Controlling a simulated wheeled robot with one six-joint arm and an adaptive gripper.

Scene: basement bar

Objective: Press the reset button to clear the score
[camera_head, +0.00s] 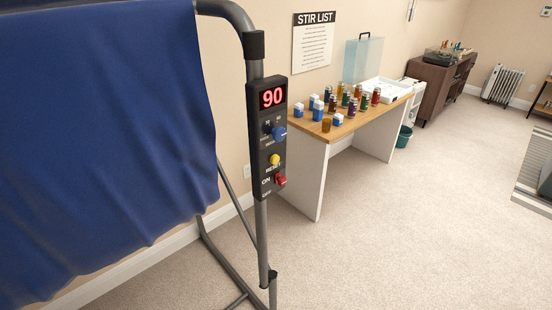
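A narrow black control box (267,138) is fixed upright on a grey metal pole. Its red display (272,97) reads 90. A yellow round button (275,160) sits below the middle of the box, just above the label "RESET". My gripper is not in view.
A blue cloth (100,130) hangs on the pole frame at left. A wooden-topped table (350,124) with several jars and small boxes stands behind the box at right. A teal bin (404,137) is beyond it. The carpet (420,230) at right is clear.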

